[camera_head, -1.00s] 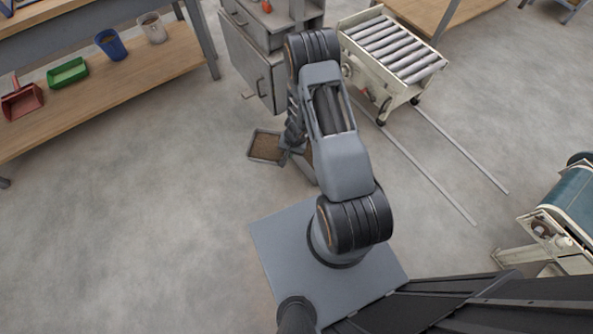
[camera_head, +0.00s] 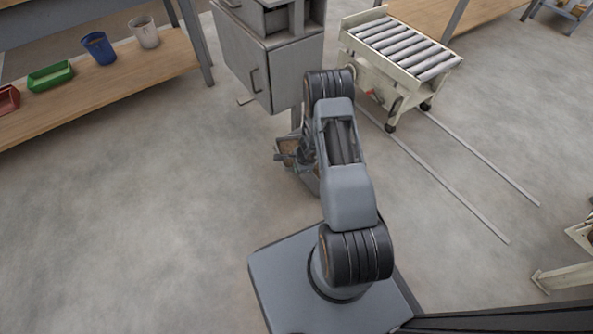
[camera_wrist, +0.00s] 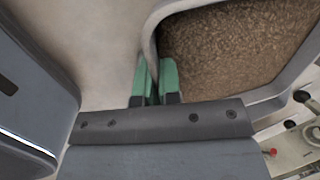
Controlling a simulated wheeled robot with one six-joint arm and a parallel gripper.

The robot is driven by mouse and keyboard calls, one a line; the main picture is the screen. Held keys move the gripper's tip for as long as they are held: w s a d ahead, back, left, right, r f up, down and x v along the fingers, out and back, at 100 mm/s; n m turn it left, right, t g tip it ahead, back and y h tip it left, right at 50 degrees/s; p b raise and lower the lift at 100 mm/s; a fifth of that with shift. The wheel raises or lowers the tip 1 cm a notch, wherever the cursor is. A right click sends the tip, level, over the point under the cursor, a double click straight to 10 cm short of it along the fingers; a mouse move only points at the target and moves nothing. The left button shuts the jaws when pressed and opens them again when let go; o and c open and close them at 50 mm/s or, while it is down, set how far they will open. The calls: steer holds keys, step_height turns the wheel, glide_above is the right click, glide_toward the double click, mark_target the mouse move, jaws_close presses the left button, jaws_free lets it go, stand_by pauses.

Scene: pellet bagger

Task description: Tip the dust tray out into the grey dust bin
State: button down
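The dust tray holds brown dust; in the wrist view its pale wall (camera_wrist: 152,42) passes between the green fingertips of my gripper (camera_wrist: 155,82), which look closed on it. The dust (camera_wrist: 235,42) still fills the tray to the right of the fingers. In the head view the tray (camera_head: 289,144) shows as a small brown patch beside my gripper (camera_head: 296,157), mostly hidden by my arm. A grey box-like shape (camera_head: 309,181), perhaps the grey dust bin, shows just below it, also partly hidden, so I cannot tell whether the tray is over it.
A grey cabinet (camera_head: 255,65) stands close behind my arm. A roller conveyor (camera_head: 405,48) and floor rails (camera_head: 450,185) lie to the right. A wooden bench (camera_head: 130,75) at left bears a green bin (camera_head: 50,76), blue cup (camera_head: 98,48) and white cup (camera_head: 144,31). Left floor is clear.

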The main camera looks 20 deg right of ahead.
steer(key=d+r+y, duration=0.1)
steer(key=d, duration=0.1)
steer(key=d+r+y+p, duration=0.1)
steer(key=d+y, duration=0.1)
steer(key=d+y+p, duration=0.1)
steer(key=d, duration=0.1)
steer(key=shift+s+d+r+m+t+y, duration=0.15)
steer(key=shift+s+r+m+t+y, duration=0.15)
steer(key=shift+r, duration=0.1)
steer(key=shift+d+y+b, duration=0.35)
steer(key=shift+y+b, duration=0.25)
steer(key=shift+b, duration=0.15)
steer(key=d+y+b, duration=0.1)
steer(key=y+b, duration=0.1)
steer(key=d+r+t+y+b, duration=0.1)
steer(key=y+b, duration=0.1)
steer(key=b, duration=0.1)
steer(key=r+m+y+b, duration=0.1)
steer(key=y+b, duration=0.1)
steer(key=shift+s+d+b, duration=0.25)
steer(key=shift+d+b, duration=0.1)
steer(key=shift+d, duration=0.05)
